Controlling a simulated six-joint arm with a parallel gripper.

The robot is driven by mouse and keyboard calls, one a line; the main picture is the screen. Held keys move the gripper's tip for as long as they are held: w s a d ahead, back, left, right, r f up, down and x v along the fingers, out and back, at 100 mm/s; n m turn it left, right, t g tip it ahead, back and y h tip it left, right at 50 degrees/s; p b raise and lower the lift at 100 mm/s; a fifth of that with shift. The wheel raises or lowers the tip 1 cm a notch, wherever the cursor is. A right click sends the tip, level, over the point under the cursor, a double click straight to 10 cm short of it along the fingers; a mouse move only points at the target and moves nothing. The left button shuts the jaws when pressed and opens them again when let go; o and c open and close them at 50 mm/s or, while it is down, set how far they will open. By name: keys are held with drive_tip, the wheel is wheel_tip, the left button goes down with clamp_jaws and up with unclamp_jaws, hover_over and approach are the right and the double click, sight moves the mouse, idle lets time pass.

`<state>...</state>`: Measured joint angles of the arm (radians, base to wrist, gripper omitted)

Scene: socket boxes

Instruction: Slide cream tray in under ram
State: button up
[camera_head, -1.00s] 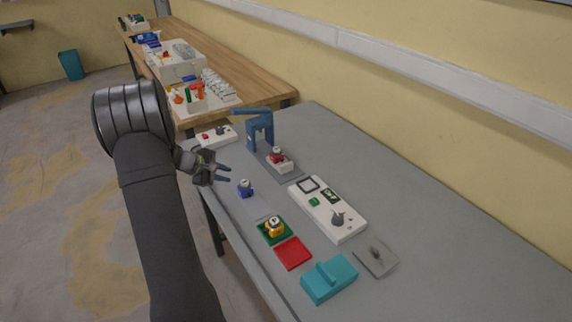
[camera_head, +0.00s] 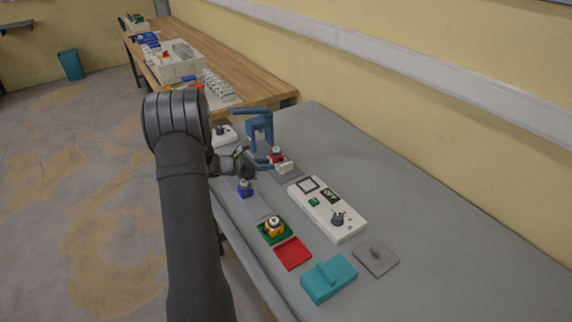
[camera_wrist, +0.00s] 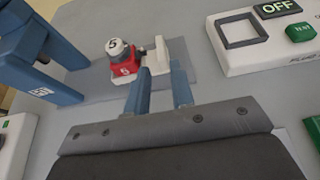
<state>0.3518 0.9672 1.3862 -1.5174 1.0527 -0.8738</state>
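The cream tray (camera_head: 286,167) stands on a grey base plate, and its upright cream wall (camera_wrist: 158,56) shows in the wrist view. It carries a red block (camera_wrist: 124,69) marked 5 with a grey-white round top, also marked 5. The blue press frame with the ram (camera_head: 259,128) stands behind the tray; part of it (camera_wrist: 45,60) fills the left of the wrist view. The tray is in front of the frame, not beneath its top. My gripper (camera_wrist: 162,72) is open, its two blue fingers apart and pointing at the cream wall. Whether they touch it I cannot tell.
A white control box (camera_head: 330,208) with a square frame, OFF display, green button and knob lies right of the press. The right tabletop is clear.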

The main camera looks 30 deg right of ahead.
sight(285, 164)
drive_tip(key=x, duration=0.9)
drive_tip(key=shift+d+f, duration=0.1)
drive_tip(key=shift+d, duration=0.1)
clamp_jaws()
